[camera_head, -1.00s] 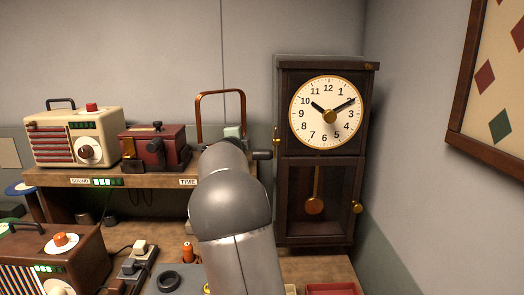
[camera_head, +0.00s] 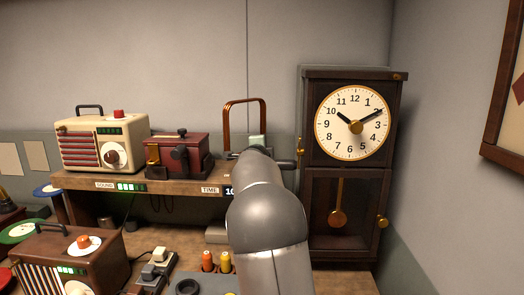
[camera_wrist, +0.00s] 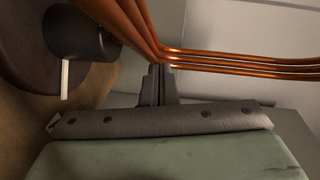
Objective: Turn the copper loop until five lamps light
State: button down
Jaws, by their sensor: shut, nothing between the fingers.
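The copper loop (camera_head: 245,100) is a rectangular frame of several parallel copper wires, upright at the right end of the shelf. In the wrist view its wires (camera_wrist: 240,62) cross the upper middle. My gripper (camera_wrist: 157,70) is shut and empty, its dark finger tips touching or very close to the wires at a bend; I cannot tell which. In the head view my arm covers the loop's base and most of my gripper. A strip of green lamps (camera_head: 131,187) is lit beside the SOUND label; the exact number is too small to read.
A tall pendulum clock (camera_head: 352,165) stands close to the right of my arm. A cream radio (camera_head: 103,143) and a dark red device (camera_head: 180,158) sit left on the shelf (camera_head: 165,190). A black knob (camera_wrist: 75,32) is left of my fingers.

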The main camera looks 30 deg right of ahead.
jog(key=b+v, duration=0.1)
jog(key=v, duration=1.6)
jog(key=shift+s+a+b, duration=0.15)
jog(key=shift+b, duration=0.25)
jog(key=s+a+f+n+g+y, duration=0.1)
jog(key=s+a+f+n+y, duration=0.4)
jog(key=a+f+n, duration=0.4)
jog(key=s+a+f+n+g+y, duration=0.1)
jog(key=s+a+f+n+y, duration=0.2)
jog(key=a+f+n+y, duration=0.65)
jog(key=s+a+f+n+g+h, duration=0.2)
jog(key=s+f+g, duration=0.3)
jog(key=s, duration=0.7)
jog(key=s+a+f+n+g+h, duration=0.1)
jog(key=s+a+f+n+g, duration=0.2)
jog(key=s, duration=0.9)
notch_tip(320, 180, down, 3)
jog(key=shift+s+r+n+g+h, duration=0.1)
jog(key=shift+s+n+g+h, duration=0.2)
jog(key=shift+n+g, duration=0.7)
jog(key=shift+w+a+m, duration=0.1)
jog(key=shift+m, duration=0.15)
